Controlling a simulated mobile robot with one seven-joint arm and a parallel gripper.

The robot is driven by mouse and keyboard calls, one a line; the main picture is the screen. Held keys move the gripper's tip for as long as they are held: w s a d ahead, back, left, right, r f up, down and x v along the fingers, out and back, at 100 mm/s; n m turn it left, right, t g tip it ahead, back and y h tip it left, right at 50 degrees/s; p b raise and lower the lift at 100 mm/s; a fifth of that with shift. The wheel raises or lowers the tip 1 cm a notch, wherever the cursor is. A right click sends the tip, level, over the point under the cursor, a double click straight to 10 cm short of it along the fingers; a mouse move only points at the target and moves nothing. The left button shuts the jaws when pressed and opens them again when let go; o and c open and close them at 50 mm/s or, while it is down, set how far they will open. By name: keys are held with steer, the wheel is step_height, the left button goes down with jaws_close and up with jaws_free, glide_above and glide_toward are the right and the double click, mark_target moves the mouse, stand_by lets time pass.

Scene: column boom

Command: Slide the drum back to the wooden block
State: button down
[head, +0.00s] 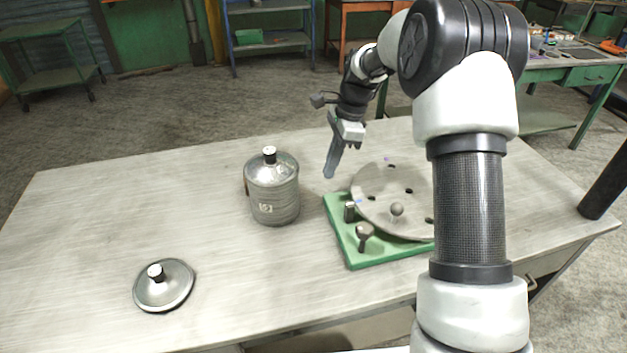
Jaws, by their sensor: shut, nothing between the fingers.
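The drum seems to be the grey metal canister (273,199) with a black and white knob on top, upright near the middle of the table. My gripper (330,170) is shut and empty. It points down, to the right of the drum and apart from it, above the table by the back of a green board. I cannot make out a wooden block clearly.
A round grey plate with holes (375,205) lies on the green board (345,240), with small knobs and posts. A loose metal lid (178,287) lies front left. The pale table (110,220) is clear left of and behind the drum. My arm hides part of the right side.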

mark_target(295, 197)
steer(key=x, duration=1)
steer(key=shift+s, duration=0.1)
steer(key=a, duration=0.3)
steer(key=shift+s+a+r, duration=0.15)
steer(key=shift+s+r, duration=0.05)
steer(key=shift+r, duration=0.05)
steer(key=shift+a, duration=0.3)
steer(key=shift+a, duration=0.1)
steer(key=shift+s+a, duration=0.1)
steer(key=shift+a, duration=0.65)
steer(key=shift+s+a, duration=0.15)
steer(key=shift+a, duration=0.6)
steer(key=shift+d, duration=0.1)
